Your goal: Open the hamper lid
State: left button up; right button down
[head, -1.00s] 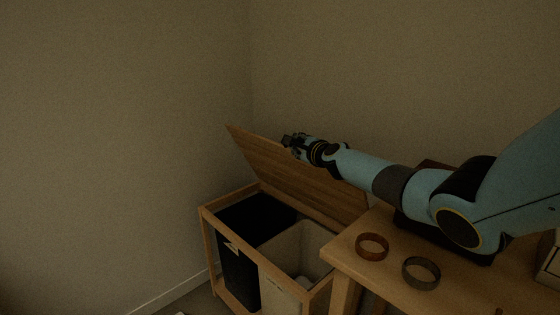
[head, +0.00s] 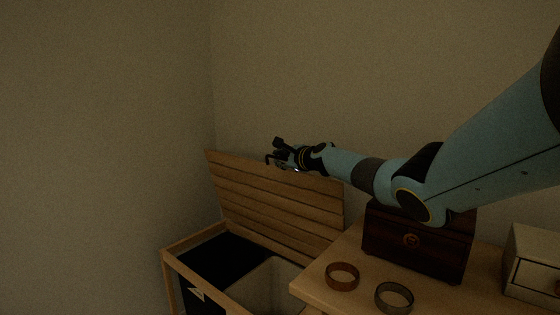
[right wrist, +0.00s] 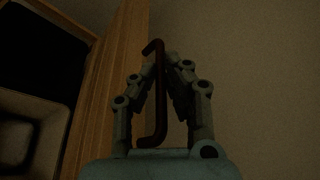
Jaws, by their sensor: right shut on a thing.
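The wooden hamper (head: 168,268) stands on the floor at lower middle. Its slatted lid (head: 270,200) is raised and stands steeply up at the back, and the compartments below are uncovered. My right gripper (head: 275,156) is at the lid's upper edge. In the right wrist view my right gripper (right wrist: 161,68) is shut on a dark red bar handle (right wrist: 158,105), beside the lid's wooden edge (right wrist: 115,85). How the handle joins the lid is hidden. My left gripper is not in view.
The hamper holds a black bag (head: 222,262) and a pale bag (head: 268,285). A wooden table (head: 345,255) to the right bears two rings (head: 342,276), (head: 394,297), a dark chest (head: 415,245) and a pale drawer box (head: 535,265). The wall is close behind the lid.

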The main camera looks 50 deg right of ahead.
jog(key=c, duration=1.4)
grip_release()
jog(key=shift+d+f, duration=0.1)
jog(key=shift+f, duration=0.15)
jog(key=shift+r, duration=0.1)
jog(key=shift+s+r, duration=0.1)
jog(key=shift+s, duration=0.55)
jog(key=v, duration=1)
jog(key=shift+s+a, duration=0.25)
jog(key=shift+s, duration=0.05)
jog(key=shift+r, duration=0.1)
